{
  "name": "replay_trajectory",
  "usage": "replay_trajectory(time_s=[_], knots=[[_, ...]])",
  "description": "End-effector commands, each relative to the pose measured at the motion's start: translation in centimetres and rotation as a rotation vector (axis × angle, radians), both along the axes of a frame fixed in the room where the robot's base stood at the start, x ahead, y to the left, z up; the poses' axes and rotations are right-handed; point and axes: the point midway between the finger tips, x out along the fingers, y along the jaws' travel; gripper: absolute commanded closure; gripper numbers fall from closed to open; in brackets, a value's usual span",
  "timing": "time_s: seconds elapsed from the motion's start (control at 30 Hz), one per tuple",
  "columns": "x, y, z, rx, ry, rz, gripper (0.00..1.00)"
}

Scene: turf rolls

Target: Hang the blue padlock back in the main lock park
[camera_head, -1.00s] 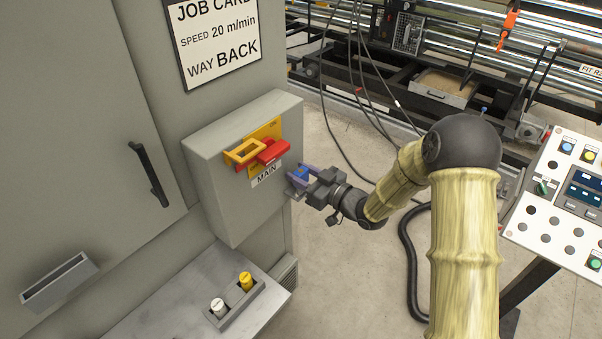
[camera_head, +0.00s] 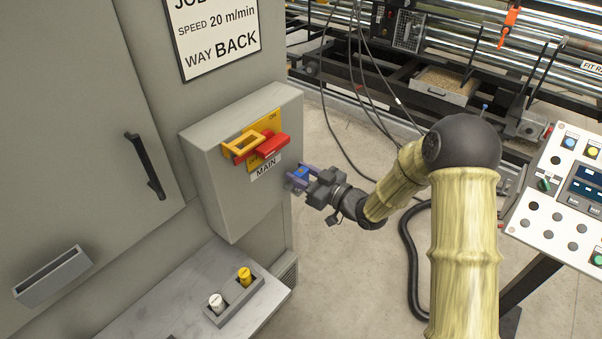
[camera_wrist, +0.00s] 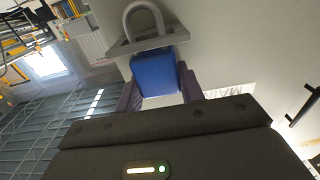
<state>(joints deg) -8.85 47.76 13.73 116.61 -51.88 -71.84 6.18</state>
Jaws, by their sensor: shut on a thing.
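The blue padlock (camera_wrist: 156,74) is between the purple fingers of my gripper (camera_wrist: 158,93), which is shut on it. Its grey shackle (camera_wrist: 129,14) points up in the wrist view. A grey angled bracket (camera_wrist: 150,43) shows at the shackle's base; I cannot tell whether the shackle is through it or only beside it. In the head view, my gripper (camera_head: 297,180) with the padlock (camera_head: 301,173) is close by the right side of the grey main switch box (camera_head: 215,190), below and right of the MAIN label (camera_head: 265,168). No main lock park is clearly recognisable.
The red switch handle (camera_head: 273,146) and yellow hasp (camera_head: 244,147) stick out from the box front. Below is a ledge with a holder (camera_head: 232,301) bearing a white and a yellow knob. A control panel (camera_head: 560,200) stands at right. Cables hang behind my arm.

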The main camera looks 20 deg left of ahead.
Motion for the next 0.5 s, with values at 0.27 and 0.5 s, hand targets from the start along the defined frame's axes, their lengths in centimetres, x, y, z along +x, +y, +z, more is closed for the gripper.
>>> replay_trajectory(time_s=[0.27,0.5], knots=[[0.02,0.00,-0.63,0.001,0.000,0.000,0.91],[0.01,0.01,-0.63,0.001,0.000,0.000,0.37]])
